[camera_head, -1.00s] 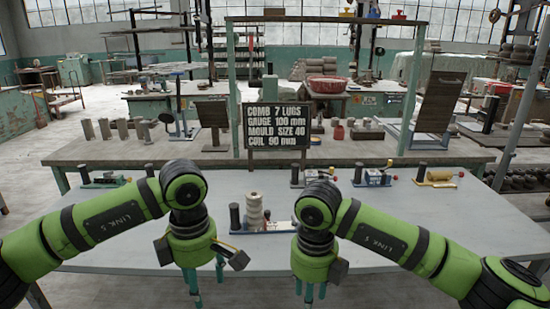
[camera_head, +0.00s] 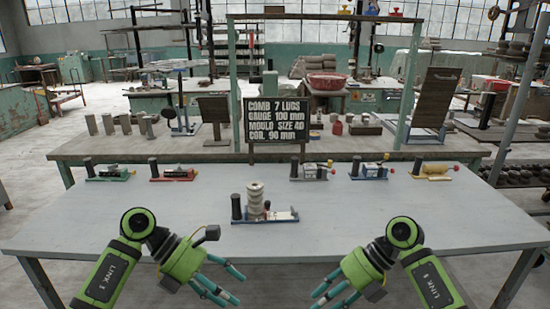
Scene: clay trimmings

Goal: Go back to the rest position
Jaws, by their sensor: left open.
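My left gripper (camera_head: 232,285) hangs low over the near side of the grey table (camera_head: 400,215). Its teal fingers are spread apart, with nothing between them, and point right. My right gripper (camera_head: 318,294) mirrors it at the near right, its fingers apart and empty, pointing left. Both grippers are in front of a small blue-based fixture (camera_head: 280,216) and apart from it. The fixture carries a dark post (camera_head: 236,206) and an upright stack of pale discs (camera_head: 256,201).
Along the table's far edge are a green fixture (camera_head: 110,175), a red one (camera_head: 175,175), a yellow one (camera_head: 432,174) and others. The table's left and right parts are clear.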

